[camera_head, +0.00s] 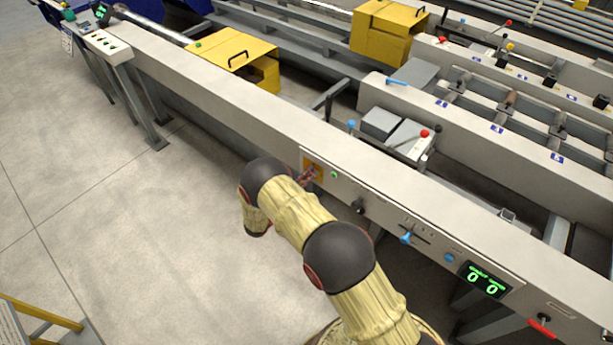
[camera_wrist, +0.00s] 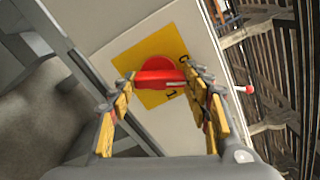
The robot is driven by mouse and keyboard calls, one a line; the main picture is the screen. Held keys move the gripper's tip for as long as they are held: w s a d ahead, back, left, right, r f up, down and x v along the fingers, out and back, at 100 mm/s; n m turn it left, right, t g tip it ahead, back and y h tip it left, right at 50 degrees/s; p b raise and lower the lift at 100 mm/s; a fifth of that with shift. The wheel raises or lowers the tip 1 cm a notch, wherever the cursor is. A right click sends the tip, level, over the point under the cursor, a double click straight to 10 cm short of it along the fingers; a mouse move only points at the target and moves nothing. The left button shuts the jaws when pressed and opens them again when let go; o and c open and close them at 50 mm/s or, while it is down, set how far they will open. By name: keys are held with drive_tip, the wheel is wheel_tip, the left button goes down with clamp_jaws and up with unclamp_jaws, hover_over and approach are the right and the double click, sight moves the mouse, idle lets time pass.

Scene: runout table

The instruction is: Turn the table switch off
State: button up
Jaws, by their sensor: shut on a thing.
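The table switch is a red rotary knob (camera_wrist: 158,76) on a yellow plate (camera_wrist: 134,57), fixed to the pale panel of the runout table. In the wrist view my gripper (camera_wrist: 160,84) has its fingers on either side of the red handle and is shut on it. Part of a "0" and a "1" marking show on the plate beside the right finger. In the head view the yellow plate (camera_head: 313,167) shows on the table's front face, and my arm hides much of the switch and the gripper.
A green light (camera_head: 334,174), a black knob (camera_head: 358,205), a blue lever (camera_head: 406,238) and a green digital display (camera_head: 484,280) sit along the same panel to the right. The floor (camera_head: 130,240) left of my arm is clear.

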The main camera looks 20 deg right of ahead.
drive_tip(key=n+p, duration=0.1)
drive_tip(key=n, duration=0.4)
drive_tip(key=shift+w+a, duration=0.1)
drive_tip(key=shift+n, duration=0.4)
drive_tip(key=o, duration=1.2)
drive_tip(key=shift+c, duration=0.2)
drive_tip(key=v, duration=1.2)
